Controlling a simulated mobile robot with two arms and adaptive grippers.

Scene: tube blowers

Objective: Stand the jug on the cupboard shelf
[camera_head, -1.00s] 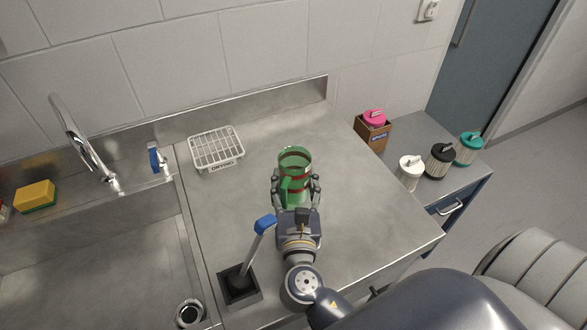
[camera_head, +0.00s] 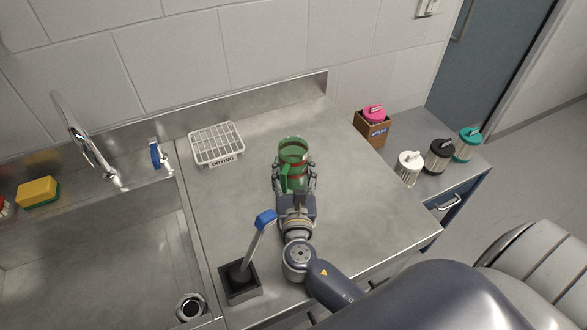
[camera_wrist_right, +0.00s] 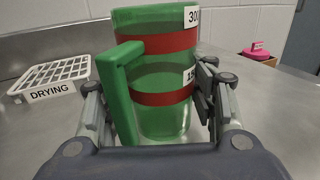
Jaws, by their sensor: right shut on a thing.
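The green jug (camera_head: 292,152) with red bands stands upright over the steel counter, its handle toward me and a little left. My right gripper (camera_head: 294,184) is shut on the jug, one finger on each side of its body. In the right wrist view the jug (camera_wrist_right: 167,115) fills the space between the fingers of the gripper (camera_wrist_right: 155,125), and its green handle shows at the left. I cannot tell whether its base touches the counter. The cupboard shelf is not in view. My left gripper is not in view.
A white drying rack (camera_head: 216,146) lies at the back left of the counter. A brush in a dark square holder (camera_head: 240,284) stands at the front left, beside the sink (camera_head: 95,255). Lidded canisters (camera_head: 439,157) and a brown box (camera_head: 372,130) stand on the side cabinet at right.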

